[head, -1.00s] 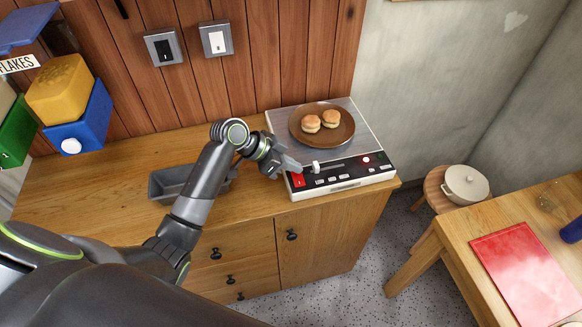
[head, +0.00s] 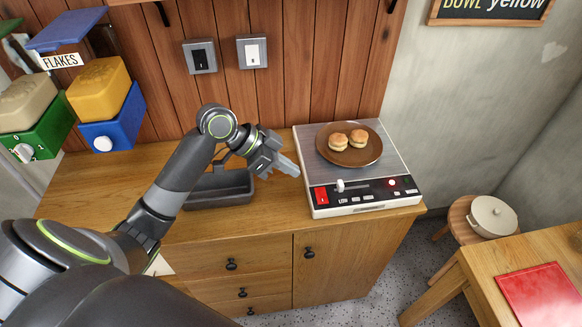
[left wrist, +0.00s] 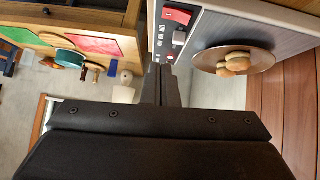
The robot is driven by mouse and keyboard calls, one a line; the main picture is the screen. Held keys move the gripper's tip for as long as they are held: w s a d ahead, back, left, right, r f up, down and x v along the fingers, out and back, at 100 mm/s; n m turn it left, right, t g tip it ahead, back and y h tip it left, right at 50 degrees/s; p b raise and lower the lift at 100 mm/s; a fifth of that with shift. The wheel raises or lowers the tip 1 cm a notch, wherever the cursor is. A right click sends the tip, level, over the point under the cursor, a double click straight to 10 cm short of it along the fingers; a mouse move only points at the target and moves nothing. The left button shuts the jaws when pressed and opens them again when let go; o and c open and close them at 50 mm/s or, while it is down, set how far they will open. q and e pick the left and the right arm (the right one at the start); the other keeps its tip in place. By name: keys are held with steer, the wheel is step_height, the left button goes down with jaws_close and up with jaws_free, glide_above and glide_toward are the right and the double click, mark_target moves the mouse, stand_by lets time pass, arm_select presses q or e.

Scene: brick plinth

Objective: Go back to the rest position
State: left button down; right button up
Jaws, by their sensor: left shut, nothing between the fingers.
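My left gripper (head: 285,165) is shut and empty. It is in the air over the wooden cabinet top, just left of the warming plate device (head: 398,157), and apart from it. In the left wrist view its two fingers (left wrist: 161,85) lie together, with the device's red switch (left wrist: 177,16) beyond them. A brown plate (head: 327,155) with two buns (head: 358,138) sits on the device. The device's front panel has a red switch (head: 321,195), a white slider knob (head: 340,186) and a lit red lamp (head: 392,183). My right gripper is not in view.
A grey tray (head: 222,201) stands on the cabinet (head: 200,240) below my left forearm. Flakes dispensers (head: 98,90) and two wall switches (head: 200,57) are at the back. A pot (head: 492,216) on a stool and a table with a red board (head: 545,293) are to the right.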

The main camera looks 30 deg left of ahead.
arm_select(q)
steer(key=shift+s, duration=0.1)
steer(key=s+a+f+n+y, duration=0.2)
steer(key=s+f+n+y, duration=0.2)
steer(key=s+f, duration=0.65)
steer(key=s+a+f+n+g+y, duration=0.1)
steer(key=s+a+f+n+y, duration=0.2)
steer(key=s, duration=0.5)
steer(key=s+a+f+n+y, duration=0.1)
steer(key=s+a+n+y, duration=0.25)
steer(key=s, duration=0.45)
step_height(320, 180, down, 26)
steer(key=g+h, duration=0.1)
steer(key=s+f+g+b, duration=0.1)
steer(key=s+f, duration=1.4)
steer(key=shift+d+f+n+h, duration=0.25)
steer(key=shift+n+h, duration=0.1)
